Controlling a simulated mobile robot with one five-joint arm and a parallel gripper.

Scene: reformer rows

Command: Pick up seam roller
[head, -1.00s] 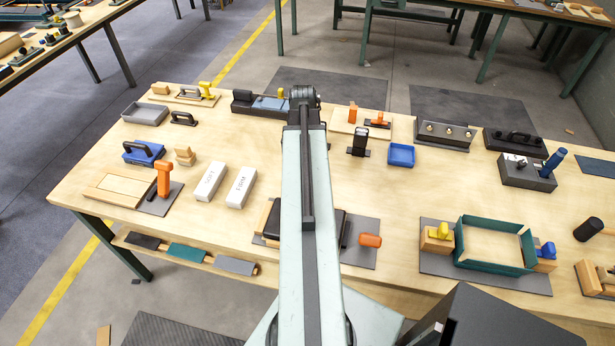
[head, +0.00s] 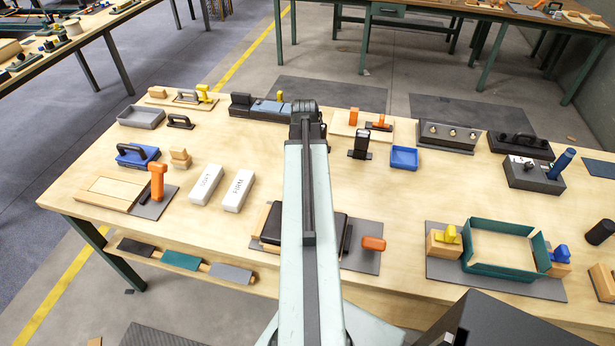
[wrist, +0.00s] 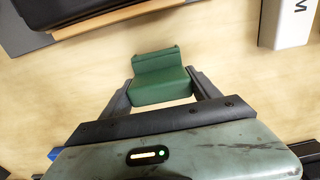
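I cannot tell for sure which thing is the seam roller. In the head view, an upright orange-handled tool (head: 157,180) stands on a grey mat at the left, and another orange handle (head: 373,243) lies right of my arm, near a black pad. My gripper (wrist: 162,85) is hidden behind my arm in the head view. In the wrist view its two dark fingers stand apart, with a green angular piece (wrist: 160,83) between them above bare wood. Whether this piece is held or part of the gripper is unclear.
White blocks (head: 239,191) lie left of my arm; one also shows in the wrist view (wrist: 288,22). A black upright tool (head: 361,142), a blue tray (head: 404,158) and a teal frame (head: 468,265) stand to the right. Bare tabletop (head: 410,205) lies between them.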

